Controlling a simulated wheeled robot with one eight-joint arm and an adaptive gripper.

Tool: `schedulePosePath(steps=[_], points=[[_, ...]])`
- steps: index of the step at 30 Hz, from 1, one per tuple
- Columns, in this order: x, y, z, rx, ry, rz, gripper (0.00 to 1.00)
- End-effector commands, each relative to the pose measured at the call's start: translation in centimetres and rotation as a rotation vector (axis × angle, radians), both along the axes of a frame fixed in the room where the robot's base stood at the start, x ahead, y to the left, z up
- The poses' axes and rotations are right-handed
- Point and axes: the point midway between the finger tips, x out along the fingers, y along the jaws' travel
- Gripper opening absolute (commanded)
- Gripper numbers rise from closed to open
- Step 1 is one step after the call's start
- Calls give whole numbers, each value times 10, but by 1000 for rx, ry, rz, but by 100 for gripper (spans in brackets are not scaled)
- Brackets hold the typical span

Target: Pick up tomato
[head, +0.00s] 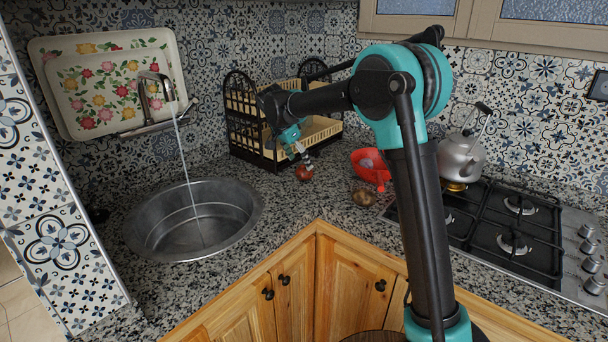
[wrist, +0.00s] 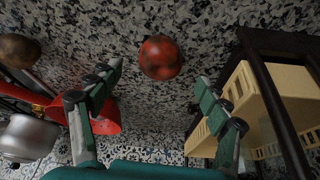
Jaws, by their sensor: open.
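The tomato (head: 304,173) is a small red, dark-blotched ball on the speckled counter, in front of the rack in the head view. In the wrist view the tomato (wrist: 160,57) lies above centre, between the lines of the two fingers. My gripper (head: 301,154) is just above the tomato in the head view, its fingers pointing down. In the wrist view my gripper (wrist: 158,76) is open, with a finger on each side and clear space between each finger and the tomato. Nothing is held.
A black and cream two-tier rack (head: 245,130) stands close behind my gripper. A red colander (head: 371,166) and a brown round item (head: 363,197) lie to the right. The kettle (head: 461,157) and hob (head: 512,235) are further right. The sink (head: 195,220) is left.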

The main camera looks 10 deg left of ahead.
Motion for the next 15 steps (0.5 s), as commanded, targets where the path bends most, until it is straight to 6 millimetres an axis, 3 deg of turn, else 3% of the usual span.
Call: schedulePosePath(steps=[15], points=[[14, -16, -49, 0, 0, 0, 77]])
